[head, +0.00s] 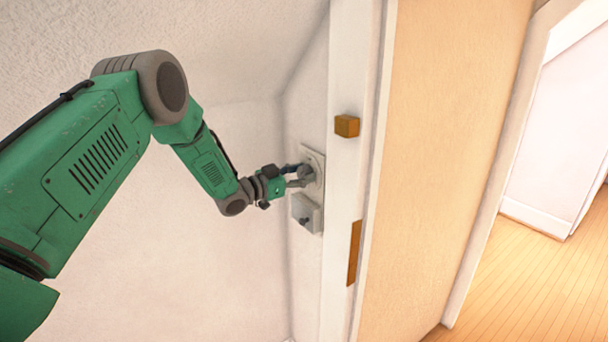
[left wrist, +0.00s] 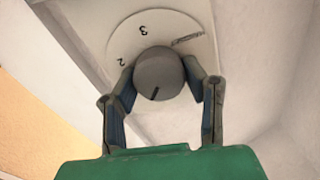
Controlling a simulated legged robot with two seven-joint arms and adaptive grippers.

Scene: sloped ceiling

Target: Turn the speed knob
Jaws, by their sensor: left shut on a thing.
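The speed knob is a round grey knob (left wrist: 158,75) with a dark pointer line, on a pale dial plate (left wrist: 190,22) marked 2 and 3. The line points toward the lower left in the left wrist view, on the side facing my gripper. My left gripper (left wrist: 161,82) has one finger on each side of the knob and is shut on it. In the head view the left gripper (head: 302,176) reaches the wall plate (head: 316,160), and its fingers partly cover the knob. My right gripper is not in view.
A white door frame (head: 350,80) stands just right of the plate, with a brown block (head: 347,126) and a brown strip (head: 354,252). Wooden floor (head: 540,270) lies open at right.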

